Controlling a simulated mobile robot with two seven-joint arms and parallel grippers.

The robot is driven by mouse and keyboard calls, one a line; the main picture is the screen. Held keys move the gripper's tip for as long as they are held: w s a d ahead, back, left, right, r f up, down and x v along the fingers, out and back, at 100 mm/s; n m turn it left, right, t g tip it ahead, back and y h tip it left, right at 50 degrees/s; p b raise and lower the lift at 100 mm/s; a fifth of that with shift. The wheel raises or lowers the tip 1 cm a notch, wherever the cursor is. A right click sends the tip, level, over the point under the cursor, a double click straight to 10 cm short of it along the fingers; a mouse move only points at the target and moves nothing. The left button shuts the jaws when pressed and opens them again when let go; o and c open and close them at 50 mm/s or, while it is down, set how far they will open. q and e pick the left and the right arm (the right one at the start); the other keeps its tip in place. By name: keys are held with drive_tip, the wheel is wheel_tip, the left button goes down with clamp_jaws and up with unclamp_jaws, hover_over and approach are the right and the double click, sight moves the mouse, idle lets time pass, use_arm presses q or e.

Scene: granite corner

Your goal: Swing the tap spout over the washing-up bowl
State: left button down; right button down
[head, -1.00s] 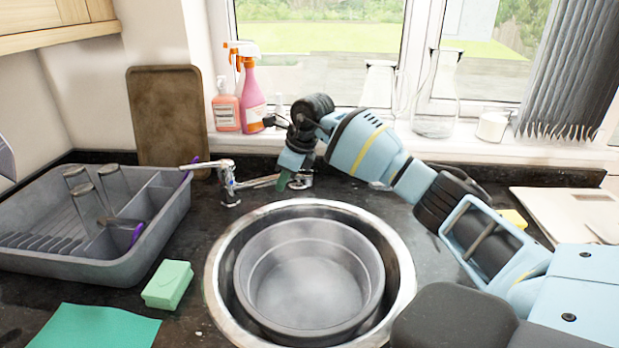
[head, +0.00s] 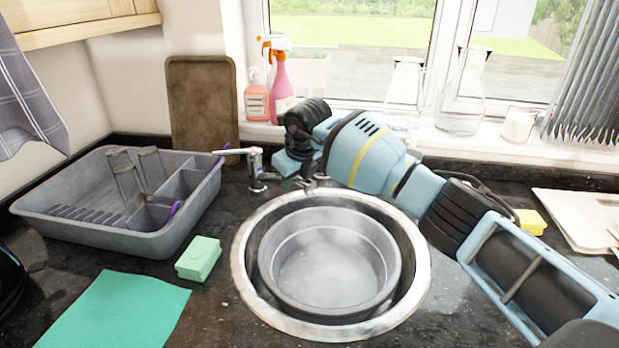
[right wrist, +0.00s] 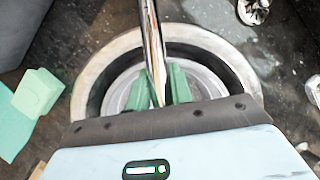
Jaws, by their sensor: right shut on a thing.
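The chrome tap (head: 257,168) stands behind the sink, with its pale lever pointing left. My right gripper (head: 300,182) is low at the sink's back rim, to the right of the tap body. In the right wrist view its green fingertips (right wrist: 158,90) are shut on the chrome tap spout (right wrist: 152,40), one on each side. The spout's end appears over the bowl in that view; in the head view my gripper hides most of the spout. The grey washing-up bowl (head: 328,305) sits inside the round steel sink and also shows in the right wrist view (right wrist: 208,84). My left gripper is out of view.
A grey dish rack (head: 95,230) with glasses stands left. A green sponge (head: 198,258) and green cloth (head: 118,312) lie left of the sink. Spray bottles (head: 281,88) and glass flasks (head: 463,95) line the sill. A brown board (head: 202,108) leans behind.

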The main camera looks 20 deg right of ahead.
drive_tip(key=shift+a, duration=0.1)
idle(0.4)
drive_tip(key=c, duration=1.3)
unclamp_jaws()
drive_tip(key=shift+o, duration=0.2)
drive_tip(key=shift+p+v, duration=0.3)
drive_tip(key=shift+v, duration=3.6)
